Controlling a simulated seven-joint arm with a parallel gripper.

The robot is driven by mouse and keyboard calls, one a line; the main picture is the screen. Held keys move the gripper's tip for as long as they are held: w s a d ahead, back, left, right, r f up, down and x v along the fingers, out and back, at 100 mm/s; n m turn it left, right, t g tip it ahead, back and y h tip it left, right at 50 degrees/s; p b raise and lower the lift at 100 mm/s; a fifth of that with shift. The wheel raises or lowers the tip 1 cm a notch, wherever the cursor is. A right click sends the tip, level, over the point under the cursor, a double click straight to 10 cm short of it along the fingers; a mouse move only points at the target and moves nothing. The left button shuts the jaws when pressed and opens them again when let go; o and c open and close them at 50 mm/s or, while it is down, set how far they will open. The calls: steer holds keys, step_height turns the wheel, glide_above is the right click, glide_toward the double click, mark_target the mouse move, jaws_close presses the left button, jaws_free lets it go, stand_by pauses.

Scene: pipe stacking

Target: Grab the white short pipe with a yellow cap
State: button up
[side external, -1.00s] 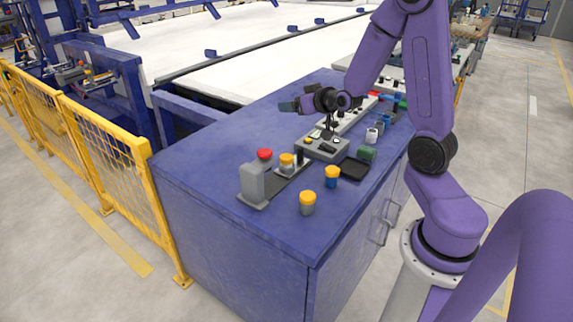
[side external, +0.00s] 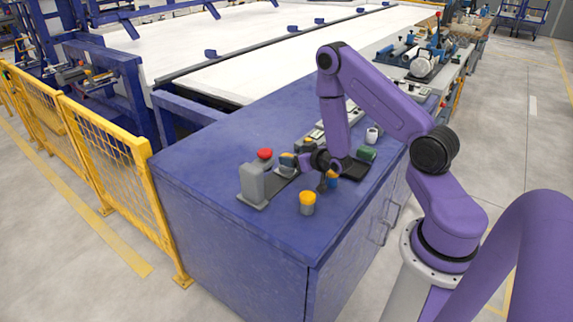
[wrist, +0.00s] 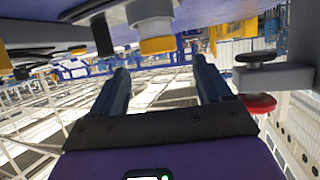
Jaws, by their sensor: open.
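A short grey-white pipe with a yellow cap (side external: 307,203) stands upright near the front of the blue bench. A second yellow-capped pipe stands farther back by the red-button box, largely covered by my gripper (side external: 291,162). A blue pipe with a yellow cap (side external: 332,179) is partly hidden behind my wrist. My gripper is low over the bench, pointing left, open and with nothing between its fingers. In the inverted wrist view, a pale yellow-capped pipe (wrist: 150,18) is ahead of and between the fingers (wrist: 161,66). I cannot tell which of the pale pipes it is.
The grey box (side external: 253,185) with a red button (side external: 265,154) stands left of my gripper; its button also shows in the wrist view (wrist: 258,104). A green block (side external: 366,154) and a white cup-like piece (side external: 372,135) lie behind my wrist. The bench's left part is clear.

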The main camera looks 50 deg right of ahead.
steer(key=shift+x, duration=3.75)
steer(key=c, duration=1.1)
steer(key=shift+c, duration=0.2)
steer(key=shift+r, duration=0.1)
